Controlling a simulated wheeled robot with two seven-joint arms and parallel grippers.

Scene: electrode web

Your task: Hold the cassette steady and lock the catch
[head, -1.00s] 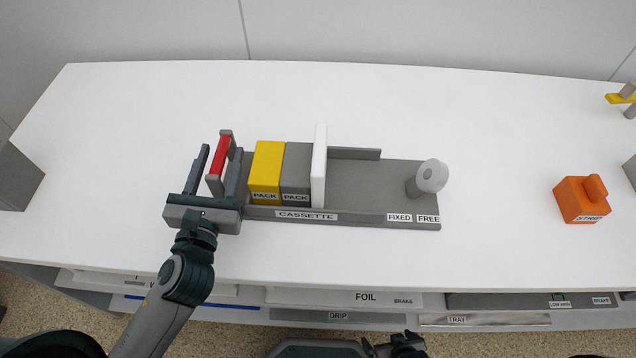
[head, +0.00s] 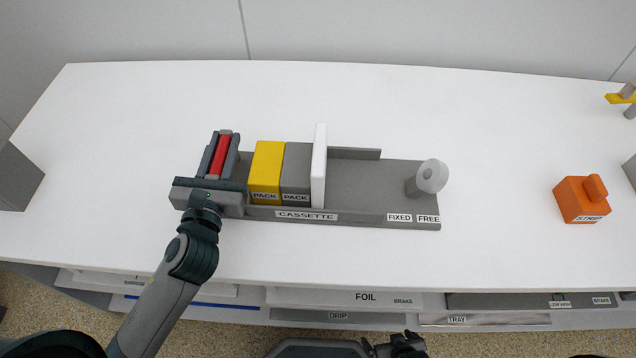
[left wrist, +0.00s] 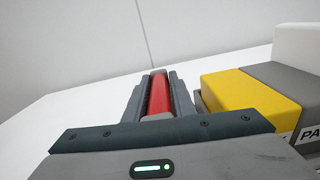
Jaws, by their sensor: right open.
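The grey cassette (head: 380,180) lies on the white table, with a yellow pack (head: 267,168), a grey pack (head: 296,165) and an upright white plate (head: 319,170) on it. A red handle (head: 220,157) stands at its left end. My left gripper (head: 223,146) is shut on the red handle, one finger on each side; the left wrist view shows the red bar (left wrist: 158,97) between the fingers. The catch, a pale round knob (head: 432,176), is at the cassette's right end, near the FIXED and FREE labels. My right gripper (head: 400,346) is open at the bottom edge, away from the cassette.
An orange block (head: 580,200) labelled STRIP stands at the right. A yellow and grey item (head: 622,98) is at the far right edge. A grey block (head: 18,178) stands at the left. Labelled drawers (head: 350,297) run below the table's front edge. Table behind the cassette is clear.

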